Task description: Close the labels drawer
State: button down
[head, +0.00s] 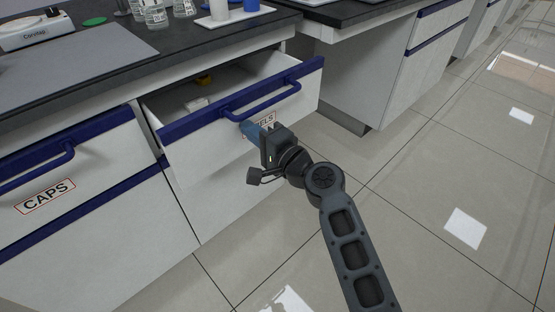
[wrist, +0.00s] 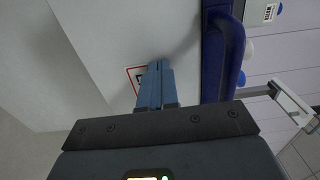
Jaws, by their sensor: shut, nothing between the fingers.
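The labels drawer (head: 210,160) is pulled open, with a white front, a blue top edge and a blue bar handle (head: 262,103). Its label sign (head: 266,124) is partly hidden by my gripper. My gripper (head: 247,127) is shut and empty, with its blue fingers at the drawer front just below the handle. In the wrist view my gripper (wrist: 158,66) points at the white drawer front (wrist: 130,35) beside the red-edged sign (wrist: 133,76). The blue handle (wrist: 232,55) is to its right. I cannot tell whether the fingertips touch the front.
The caps drawer (head: 60,190) at the left is shut. The dark worktop (head: 190,45) above holds glassware, a grey mat (head: 75,70) and a device (head: 35,32). The tiled floor (head: 430,190) at the right is clear.

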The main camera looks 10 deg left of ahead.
jog(key=b+x, duration=0.7)
jog(key=x, duration=0.5)
jog(key=shift+f, duration=0.15)
jog(key=shift+w+a, duration=0.25)
jog(key=shift+w+a+r, duration=0.1)
jog(key=shift+a+r, duration=0.05)
jog(key=shift+r, duration=0.2)
